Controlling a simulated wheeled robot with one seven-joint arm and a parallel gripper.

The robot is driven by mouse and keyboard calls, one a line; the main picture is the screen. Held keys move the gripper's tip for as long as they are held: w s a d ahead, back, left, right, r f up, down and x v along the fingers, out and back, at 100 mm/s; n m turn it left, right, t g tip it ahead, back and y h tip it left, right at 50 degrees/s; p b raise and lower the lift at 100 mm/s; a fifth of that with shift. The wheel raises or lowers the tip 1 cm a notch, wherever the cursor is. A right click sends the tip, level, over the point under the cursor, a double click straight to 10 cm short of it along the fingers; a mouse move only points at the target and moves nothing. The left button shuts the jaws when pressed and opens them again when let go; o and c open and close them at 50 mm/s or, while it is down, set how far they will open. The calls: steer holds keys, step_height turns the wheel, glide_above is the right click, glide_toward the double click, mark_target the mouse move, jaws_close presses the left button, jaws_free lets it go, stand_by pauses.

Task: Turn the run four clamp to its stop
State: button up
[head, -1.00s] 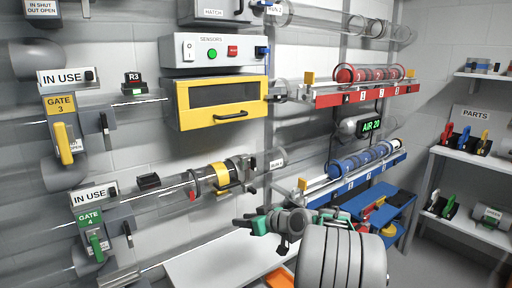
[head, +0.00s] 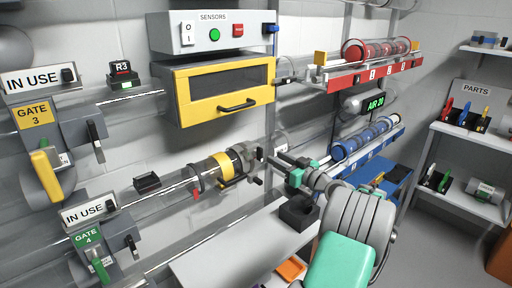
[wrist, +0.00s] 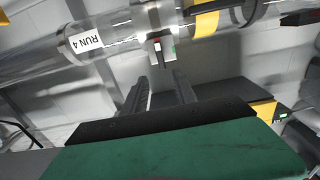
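The run four clamp (head: 254,163) is a grey fitting around the clear lower tube, right of a yellow band (head: 222,165). In the wrist view the clamp (wrist: 157,42) shows a dark lever with small red and green marks, between the RUN 4 label (wrist: 86,42) and the yellow band (wrist: 206,18). My gripper (head: 278,163) is just right of the clamp in the head view. In the wrist view its two dark fingers (wrist: 162,86) stand apart with nothing between them, pointing toward the clamp and short of it. Any contact is not visible.
A white bench (head: 215,258) lies below the tube, with an orange tray (head: 290,269) on it. A yellow-fronted sensor box (head: 222,90) hangs above. Gate 4 (head: 92,240) is at the lower left. Racks of red canisters (head: 375,70) and blue canisters (head: 365,140) stand right.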

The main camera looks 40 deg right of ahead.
mark_target(262, 151)
steer(key=w, duration=0.6)
steer(key=shift+w+a+p, duration=0.15)
steer(key=shift+a+p, duration=0.25)
steer(key=shift+w, duration=0.65)
steer(key=shift+d, duration=0.1)
steer(key=shift+c, duration=0.4)
jaws_close()
